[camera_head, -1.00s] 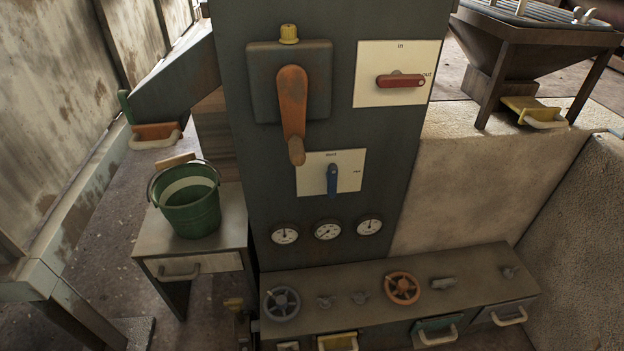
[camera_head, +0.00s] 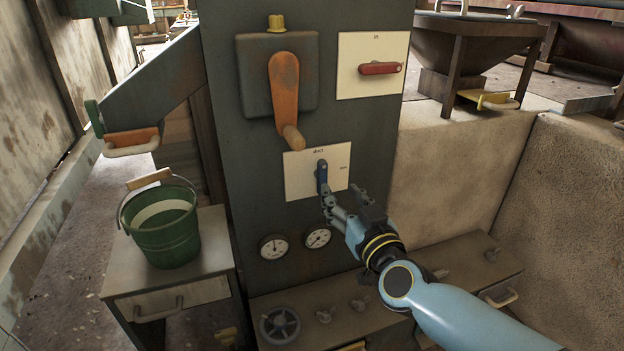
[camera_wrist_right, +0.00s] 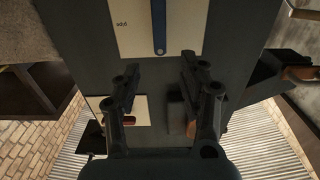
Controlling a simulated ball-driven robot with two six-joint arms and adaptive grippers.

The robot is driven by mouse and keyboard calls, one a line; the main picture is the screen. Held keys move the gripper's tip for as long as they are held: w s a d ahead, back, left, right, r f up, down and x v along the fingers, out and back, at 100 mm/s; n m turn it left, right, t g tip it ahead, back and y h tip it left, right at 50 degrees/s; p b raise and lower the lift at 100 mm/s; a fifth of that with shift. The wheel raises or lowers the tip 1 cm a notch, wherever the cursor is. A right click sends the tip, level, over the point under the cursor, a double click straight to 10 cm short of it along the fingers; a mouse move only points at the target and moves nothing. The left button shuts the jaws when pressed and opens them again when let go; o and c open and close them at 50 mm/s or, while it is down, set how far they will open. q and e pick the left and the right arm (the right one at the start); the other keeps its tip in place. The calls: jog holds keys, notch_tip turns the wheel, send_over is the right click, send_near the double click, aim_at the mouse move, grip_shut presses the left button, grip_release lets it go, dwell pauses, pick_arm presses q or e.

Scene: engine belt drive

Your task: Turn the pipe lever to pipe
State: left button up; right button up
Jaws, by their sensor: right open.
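The lever with a blue handle (camera_head: 321,176) sits on a white plate (camera_head: 299,186) on the dark cabinet front. Its handle hangs straight down. One label stands above it, seemingly "duct"; a second at the right is too small to read surely. My right gripper (camera_head: 346,203) is open and empty just below and right of the handle's lower end, overlapping it closely in the head view. In the right wrist view the blue handle (camera_wrist_right: 158,25) lies beyond and between the open fingers (camera_wrist_right: 158,78), apart from them. My left gripper is not in view.
Above are a large orange crank (camera_head: 284,92) and a red lever (camera_head: 380,68) on another white plate. Gauges (camera_head: 274,246) and a bench with a handwheel (camera_head: 280,325) lie below. A green bucket (camera_head: 165,225) stands on a side table at left.

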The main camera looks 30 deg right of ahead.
aim_at(324, 172)
jog(key=b+x, duration=0.1)
jog(key=x, duration=0.4)
jog(key=shift+w, duration=0.2)
jog(key=x, duration=0.3)
jog(key=shift+w+b, duration=0.2)
jog(key=shift+b, duration=0.1)
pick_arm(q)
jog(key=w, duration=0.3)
pick_arm(e)
jog(key=shift+w+d, duration=0.1)
jog(key=shift+w, duration=0.25)
jog(key=shift+c, duration=0.4)
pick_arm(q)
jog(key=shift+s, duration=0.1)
pick_arm(e)
grip_shut()
